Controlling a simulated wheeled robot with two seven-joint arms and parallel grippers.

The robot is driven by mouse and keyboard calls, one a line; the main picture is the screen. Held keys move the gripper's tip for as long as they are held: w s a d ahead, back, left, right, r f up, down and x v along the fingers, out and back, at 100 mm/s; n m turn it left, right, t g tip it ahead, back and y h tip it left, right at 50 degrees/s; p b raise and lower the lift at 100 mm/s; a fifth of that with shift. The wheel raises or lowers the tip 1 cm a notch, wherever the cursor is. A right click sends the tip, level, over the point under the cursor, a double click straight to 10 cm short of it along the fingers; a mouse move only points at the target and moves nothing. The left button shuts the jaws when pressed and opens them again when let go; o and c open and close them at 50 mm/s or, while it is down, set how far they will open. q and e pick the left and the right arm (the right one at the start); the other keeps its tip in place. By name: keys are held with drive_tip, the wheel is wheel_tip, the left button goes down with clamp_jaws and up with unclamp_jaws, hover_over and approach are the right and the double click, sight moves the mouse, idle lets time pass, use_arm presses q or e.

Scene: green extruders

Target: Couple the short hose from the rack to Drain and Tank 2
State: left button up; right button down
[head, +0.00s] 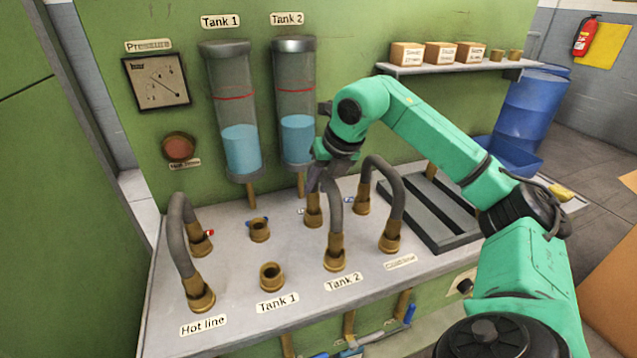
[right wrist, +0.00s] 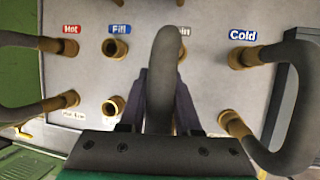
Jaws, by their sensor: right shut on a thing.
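The short grey hose (head: 334,205) with brass ends arches over the bench between the back row and the front row. Its front brass end (head: 335,253) stands upright behind the Tank 2 label. Its back brass end (head: 313,213) stands at the Drain position in the back row. I cannot tell whether either end is fully seated. My right gripper (head: 322,170) is shut on the top of this hose. In the right wrist view, the hose (right wrist: 162,85) runs between the fingers and partly hides the Drain label (right wrist: 184,32). The rack (head: 445,205) looks empty. My left gripper is not in view.
One hose (head: 178,235) arches at left on the Hot side, another (head: 390,185) close at right on the Cold side. Bare brass ports stand at Fill (head: 259,230) and Tank 1 (head: 271,276). Two glass tanks (head: 229,110) hang behind; a shelf (head: 455,66) holds boxes.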

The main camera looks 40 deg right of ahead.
drive_tip(key=shift+f, duration=0.3)
drive_tip(key=c, duration=0.5)
unclamp_jaws()
drive_tip(key=p+v, duration=0.1)
drive_tip(key=v, duration=1.3)
drive_tip(key=shift+s+r+p, duration=0.2)
drive_tip(key=shift+r+p, duration=0.1)
drive_tip(key=shift+p, duration=0.1)
